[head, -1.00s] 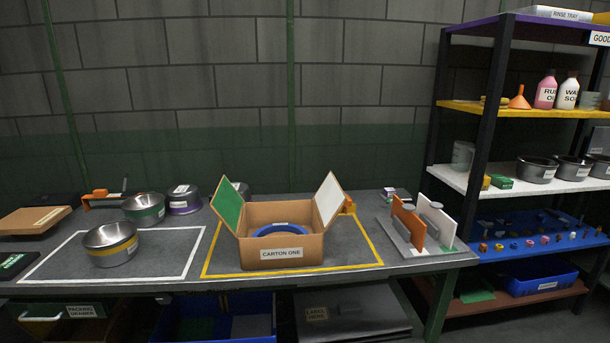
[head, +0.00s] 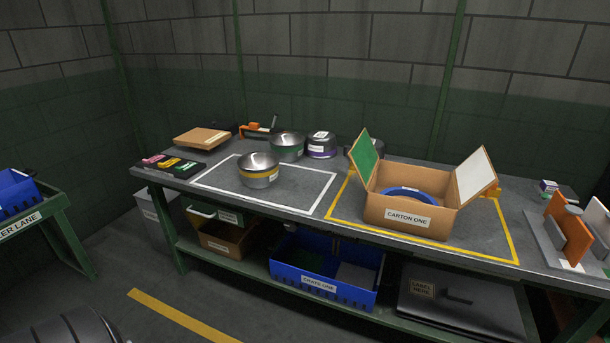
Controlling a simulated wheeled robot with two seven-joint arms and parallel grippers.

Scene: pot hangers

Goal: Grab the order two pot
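Several metal pots are on the grey workbench (head: 205,178). A pot with a yellow band (head: 258,170) and a white label stands inside the white-outlined area. Behind it are a pot with a green band (head: 287,146) and a pot with a purple band (head: 321,145). Another dark pot (head: 376,147) is partly hidden behind the carton. The pot labels are too small to read, so I cannot tell which one is order two. The open box marked CARTON ONE (head: 408,220) sits in the yellow outline and holds a blue ring-shaped thing (head: 410,193). Neither gripper is in view.
A blue bin marked CRATE ONE (head: 320,285) and a brown box (head: 228,238) are on the lower shelf. A green side table with a blue bin (head: 15,190) stands at left. An orange and grey divider rack (head: 572,240) is at right.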

